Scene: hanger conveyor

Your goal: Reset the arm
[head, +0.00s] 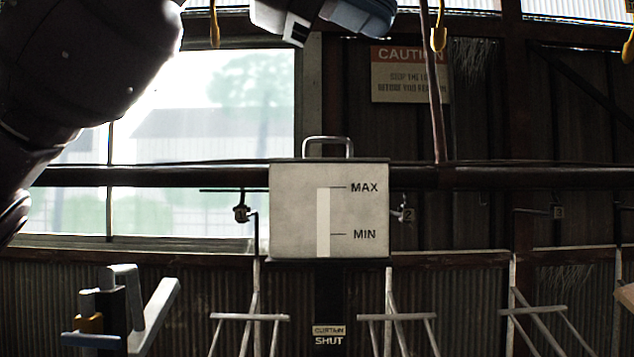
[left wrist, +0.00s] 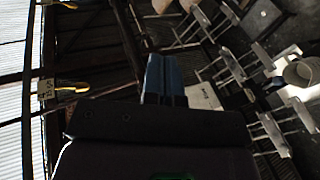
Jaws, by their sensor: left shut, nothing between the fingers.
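My left arm comes in from the left of the head view, raised high. My left gripper (head: 358,18) is at the top edge, partly cut off, above the grey box. In the left wrist view its two blue fingers (left wrist: 164,75) lie side by side, shut with nothing between them. My right gripper is not in view.
A grey box (head: 295,210) marked MAX and MIN, with a handle, stands in the middle. Behind it runs a dark horizontal rail (head: 220,176). Yellow hooks (head: 438,38) hang at the top. A caution sign (head: 410,75) is on the wall.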

